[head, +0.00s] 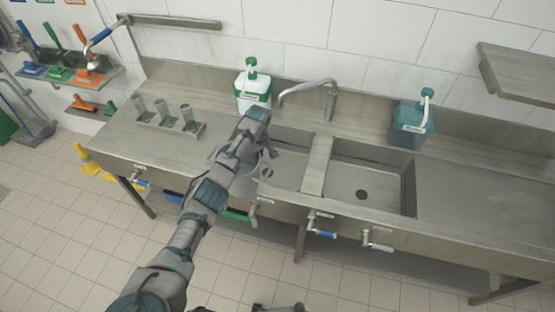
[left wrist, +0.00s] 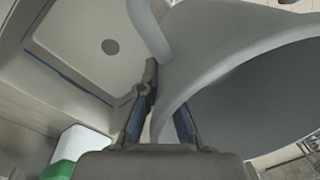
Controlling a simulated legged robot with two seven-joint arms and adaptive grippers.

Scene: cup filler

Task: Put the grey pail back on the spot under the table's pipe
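The grey pail (head: 264,172) is partly hidden behind my left arm, at the front edge of the left sink basin. In the left wrist view the pail (left wrist: 215,45) fills the right side, tilted in that picture, with its curved handle at the top. My left gripper (head: 264,148) is at the pail. In the left wrist view its fingers (left wrist: 160,118) are on either side of the pail's rim and look closed on it. A bent metal pipe (head: 310,88) rises behind the basins. Another pipe with a blue sleeve (head: 100,38) is at the upper left. My right gripper is not seen.
A rack of small glasses (head: 172,125) stands on the left counter. A green-and-white bottle (head: 253,92) and a teal bottle (head: 413,125) stand at the back. Valves (head: 322,228) stick out along the front. The right counter (head: 480,190) is clear.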

